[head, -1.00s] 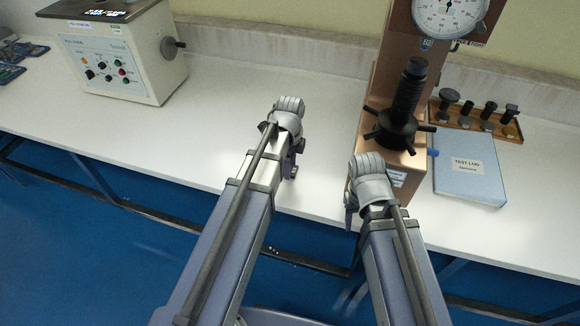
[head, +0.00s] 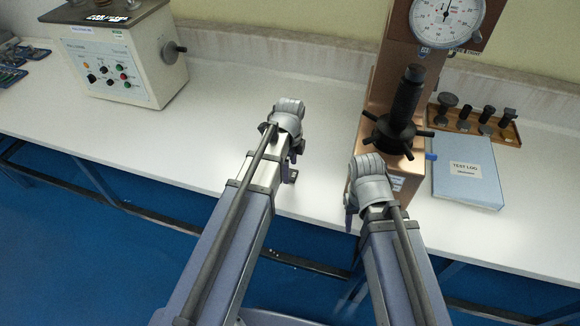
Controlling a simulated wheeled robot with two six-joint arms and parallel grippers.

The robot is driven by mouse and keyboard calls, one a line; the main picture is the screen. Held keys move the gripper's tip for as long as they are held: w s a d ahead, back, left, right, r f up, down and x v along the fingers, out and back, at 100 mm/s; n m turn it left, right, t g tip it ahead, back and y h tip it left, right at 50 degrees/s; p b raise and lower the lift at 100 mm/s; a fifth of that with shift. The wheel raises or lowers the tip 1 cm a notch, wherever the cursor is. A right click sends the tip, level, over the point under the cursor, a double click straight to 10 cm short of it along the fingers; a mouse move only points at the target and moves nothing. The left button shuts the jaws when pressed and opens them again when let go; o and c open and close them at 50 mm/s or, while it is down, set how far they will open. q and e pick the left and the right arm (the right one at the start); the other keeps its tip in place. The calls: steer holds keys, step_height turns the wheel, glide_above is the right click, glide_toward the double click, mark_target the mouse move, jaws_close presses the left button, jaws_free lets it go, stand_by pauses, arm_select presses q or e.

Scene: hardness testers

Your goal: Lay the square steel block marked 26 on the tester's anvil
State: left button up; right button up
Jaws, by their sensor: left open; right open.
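The tester (head: 372,92) is a copper-brown machine at the right of the bench, with a round dial at its top. Its dark anvil on a screw (head: 408,92) rises above a spoked handwheel (head: 398,134); no block shows on it. My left gripper (head: 292,160) is over the bench's front part, left of the tester. My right gripper (head: 350,205) is at the bench's front edge, before the tester's base. Both are open, mostly hidden by their own wrists. I cannot make out the square steel block marked 26; it may be hidden behind my arms.
A cream control box (head: 125,60) stands at the back left. A wooden rack (head: 472,124) with several dark pieces and a blue test log (head: 466,172) lie right of the tester. The white bench (head: 150,140) is clear between box and tester.

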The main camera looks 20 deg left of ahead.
arm_select(q)
step_height(320, 180, up, 11)
steer(key=p, duration=1)
steer(key=s+d+n+y, duration=0.1)
steer(key=s+d+n, duration=0.9)
steer(key=s+n, duration=0.4)
steer(key=shift+s+d+f+n, duration=0.15)
steer(key=shift+s+d+n, duration=0.05)
steer(key=shift+d+n, duration=0.1)
